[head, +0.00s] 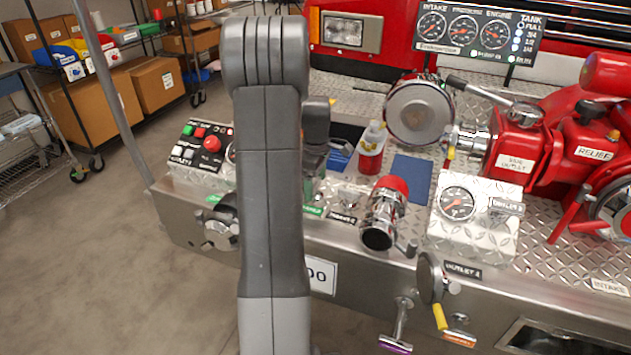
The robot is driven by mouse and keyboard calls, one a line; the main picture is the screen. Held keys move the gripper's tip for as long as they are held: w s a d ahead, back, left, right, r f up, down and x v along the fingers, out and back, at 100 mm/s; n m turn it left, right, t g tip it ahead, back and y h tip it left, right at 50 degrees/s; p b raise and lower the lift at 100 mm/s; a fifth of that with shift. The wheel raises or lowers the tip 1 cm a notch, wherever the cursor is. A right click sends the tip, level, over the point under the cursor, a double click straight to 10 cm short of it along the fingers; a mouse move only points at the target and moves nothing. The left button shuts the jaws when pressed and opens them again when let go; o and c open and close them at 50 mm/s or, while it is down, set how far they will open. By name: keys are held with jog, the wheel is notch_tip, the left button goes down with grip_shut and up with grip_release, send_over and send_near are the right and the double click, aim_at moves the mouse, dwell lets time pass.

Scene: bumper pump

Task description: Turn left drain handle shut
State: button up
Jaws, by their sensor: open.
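On the bumper's front face, a chrome T-shaped handle (402,320) stands above a purple tag (395,345). To its right is a small chrome fitting (459,322) with an orange tag (459,339). A yellow-ended lever (439,316) hangs beside it below a round metal cap. I cannot read a drain label on any of these, so I cannot tell which is the left drain handle. My arm crosses the picture upright left of centre. The dark end of my arm, with my gripper (314,162), shows partly behind it, above the bumper deck and apart from these handles. Its fingertips are largely hidden.
A chrome outlet with a red top (385,213) and a gauge box (474,217) stand on the deck. A switch panel (197,145) is at left. Red pump pipework (540,140) fills the right. A grey post (112,95) rises at the left corner. Floor in front is clear.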

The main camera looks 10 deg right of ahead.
jog(key=c, duration=1)
jog(key=shift+m, duration=0.3)
jog(key=m+p, duration=0.1)
jog(key=m, duration=0.2)
jog(key=shift+r+m+p, duration=0.1)
jog(key=shift+m+p, duration=0.3)
jog(key=m+p, duration=0.1)
jog(key=m, duration=0.3)
jog(key=shift+m, duration=0.3)
jog(key=m+p, duration=0.1)
jog(key=m, duration=0.3)
jog(key=shift+m, duration=2.5)
